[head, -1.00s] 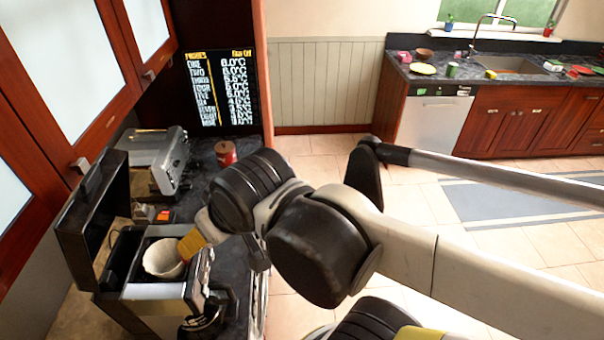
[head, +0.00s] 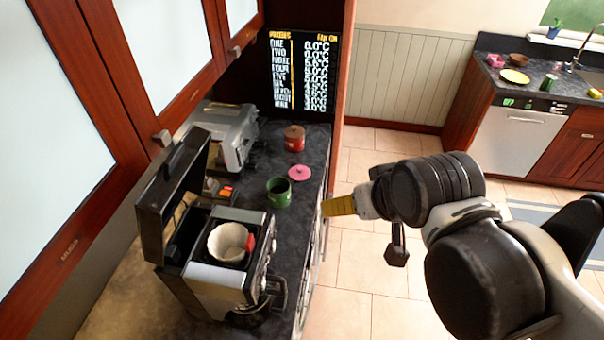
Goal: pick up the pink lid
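The pink lid (head: 300,173) is a flat round disc with a small knob. It lies on the dark counter (head: 316,146) in the head view, behind and to the right of a green cup (head: 279,191) and in front of a red canister (head: 295,138). My gripper (head: 326,208) shows as a yellow tip at the end of my arm, to the right of and nearer than the lid, around the counter's right edge. It is apart from the lid. Whether its fingers are open or shut cannot be made out.
An open coffee machine (head: 212,287) with a white filter (head: 230,241) stands at the counter's front, its black lid raised. A silver toaster (head: 226,140) stands behind. Wooden cabinets (head: 72,150) hang at left. Tiled floor (head: 368,262) is free to the right.

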